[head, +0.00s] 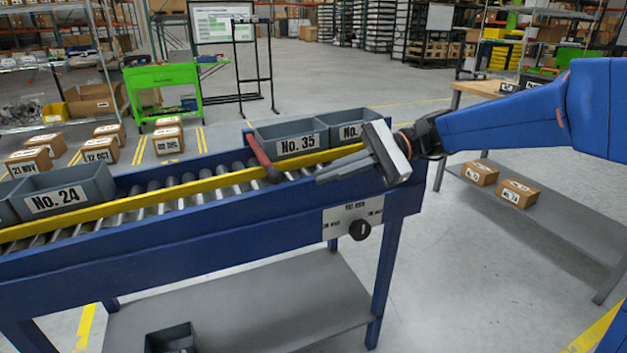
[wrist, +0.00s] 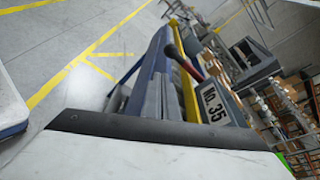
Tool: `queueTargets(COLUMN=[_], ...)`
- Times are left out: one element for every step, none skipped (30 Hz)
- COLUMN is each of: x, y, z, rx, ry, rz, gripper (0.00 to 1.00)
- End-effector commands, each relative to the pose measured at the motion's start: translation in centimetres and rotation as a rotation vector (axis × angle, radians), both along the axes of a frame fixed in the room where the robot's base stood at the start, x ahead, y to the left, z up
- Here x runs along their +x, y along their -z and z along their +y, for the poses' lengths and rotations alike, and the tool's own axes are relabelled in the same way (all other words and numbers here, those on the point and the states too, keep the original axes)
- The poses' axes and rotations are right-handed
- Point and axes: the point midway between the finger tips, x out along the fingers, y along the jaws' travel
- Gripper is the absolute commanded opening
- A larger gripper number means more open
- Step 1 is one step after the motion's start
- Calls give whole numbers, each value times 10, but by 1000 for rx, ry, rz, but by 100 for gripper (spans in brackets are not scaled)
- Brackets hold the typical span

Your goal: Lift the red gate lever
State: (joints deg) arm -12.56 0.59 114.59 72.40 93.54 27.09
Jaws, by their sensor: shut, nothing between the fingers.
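The red gate lever (head: 259,153) slants across the conveyor, just left of the bin No. 35. Its lower end rests near the yellow rail. It also shows in the wrist view (wrist: 188,64), beside the same bin, with a dark knob at one end. My gripper (head: 322,176) is shut and empty. Its fingers point left over the near side of the conveyor, to the right of the lever and apart from it.
The blue roller conveyor (head: 200,245) has a yellow rail (head: 190,189) along it. The bin No. 35 (head: 268,137) and another bin (head: 345,116) stand right of the lever; the bin No. 24 (head: 97,182) stands left. A black knob (head: 359,230) sits on the front panel.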

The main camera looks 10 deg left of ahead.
Motion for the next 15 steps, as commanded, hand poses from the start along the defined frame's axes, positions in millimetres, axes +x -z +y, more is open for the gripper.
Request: queueTargets(x=[4,6,8,9,10,11,11,11,11,11,11,11,11,11,11], y=[-3,-4,-6,-7,-7,-8,-9,-9,-9,-9,-9,-9,-9,-9,-9], z=[4,6,8,9,9,10,10,11,11,11,11,10,10,10,10], rx=[16,22,32,37,40,44,46,46,47,48,47,47,47,47,47], ry=[-3,-5,-5,-6,-6,-7,-7,-8,-7,-7,-7,-7,-7,-7,-7], rz=[17,24,33,38,42,45,47,48,48,49,48,48,48,48,48], gripper=[0,0,0,0,0,0,0,0,0,0,0,0,0,0,0])
